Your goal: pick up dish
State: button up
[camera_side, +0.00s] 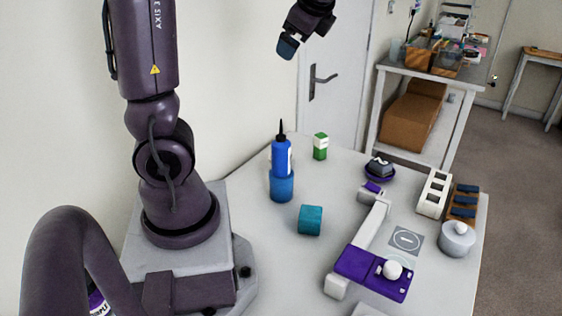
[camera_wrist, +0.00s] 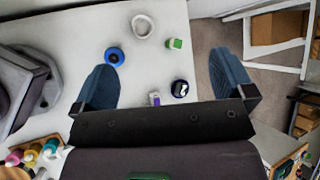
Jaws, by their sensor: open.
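My gripper (camera_side: 288,46) hangs high above the table, near the top of the side view, apart from everything. In the wrist view its two blue fingers are spread wide, with nothing between them (camera_wrist: 166,82).
A blue bottle (camera_side: 281,157) stands in a blue holder; a green-white box (camera_side: 320,146) and teal cylinder (camera_side: 310,220) are nearby. A white ring (camera_wrist: 143,26) shows too.

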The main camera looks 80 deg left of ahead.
jog(key=a+r+m+g+y, duration=0.2)
jog(key=a+m+g+y, duration=0.25)
jog(key=a, duration=0.55)
notch_tip(320, 180, down, 36)
jog(key=shift+r, duration=0.2)
notch_tip(320, 180, down, 3)
jog(key=shift+s+r, duration=0.1)
jog(key=shift+x, duration=1.1)
jog(key=shift+s+a+f, duration=0.1)
jog(key=shift+a+f, duration=0.15)
jog(key=shift+a, duration=0.05)
jog(key=c, duration=0.8)
jog(key=shift+r, duration=0.1)
